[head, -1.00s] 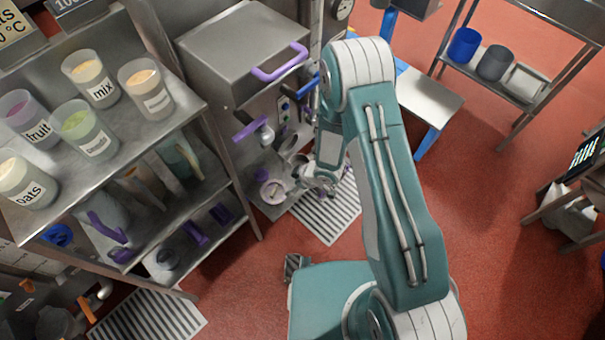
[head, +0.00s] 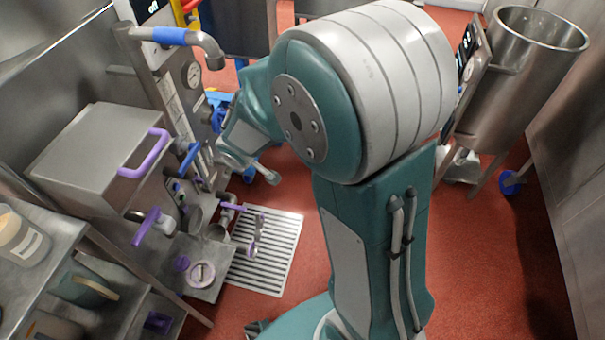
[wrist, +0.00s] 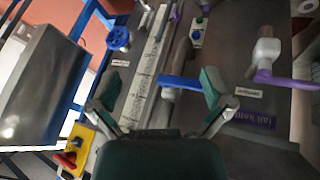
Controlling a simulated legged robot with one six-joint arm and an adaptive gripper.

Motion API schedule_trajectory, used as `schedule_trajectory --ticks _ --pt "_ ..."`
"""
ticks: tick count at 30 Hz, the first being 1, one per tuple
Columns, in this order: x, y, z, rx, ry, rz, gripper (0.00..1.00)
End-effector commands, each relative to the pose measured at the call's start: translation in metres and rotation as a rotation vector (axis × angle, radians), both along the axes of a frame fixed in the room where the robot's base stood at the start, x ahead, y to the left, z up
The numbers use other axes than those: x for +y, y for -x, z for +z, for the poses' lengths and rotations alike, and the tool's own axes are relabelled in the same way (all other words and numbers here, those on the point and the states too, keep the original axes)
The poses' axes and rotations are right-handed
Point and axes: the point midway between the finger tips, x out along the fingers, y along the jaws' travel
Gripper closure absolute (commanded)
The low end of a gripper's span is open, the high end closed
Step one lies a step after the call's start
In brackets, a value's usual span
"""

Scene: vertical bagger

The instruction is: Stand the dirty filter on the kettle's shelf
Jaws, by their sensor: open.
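My gripper (head: 250,168) is open and empty in the head view, in front of a steel machine panel. In the wrist view its two green fingers (wrist: 160,80) are spread apart, with a blue lever (wrist: 185,83) on the panel beyond them, the right finger close to it in the picture. The blue lever also shows in the head view (head: 190,158), left of my gripper. I cannot make out a dirty filter in either view. A large open steel vessel (head: 520,85), possibly the kettle, stands at the upper right; I cannot pick out its shelf.
A steel box (head: 100,150) with a purple handle (head: 148,155) stands at the left. A pipe with a blue sleeve (head: 170,36) and a gauge (head: 193,75) are above. A floor grate (head: 265,250) lies below. Red floor (head: 470,260) is open at the right.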

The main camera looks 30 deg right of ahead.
Motion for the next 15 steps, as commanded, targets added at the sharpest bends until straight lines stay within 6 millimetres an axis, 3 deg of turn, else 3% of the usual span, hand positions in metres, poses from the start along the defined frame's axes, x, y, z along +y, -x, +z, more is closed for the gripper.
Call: schedule_trajectory --ticks 1,6,15 --pt "-0.01 0.007 0.021 -0.012 -0.003 -0.047 0.0" --pt "-0.037 0.042 0.074 -0.014 -0.028 -0.202 0.0" --pt "-0.065 0.127 0.141 0.01 -0.132 -0.426 0.0"
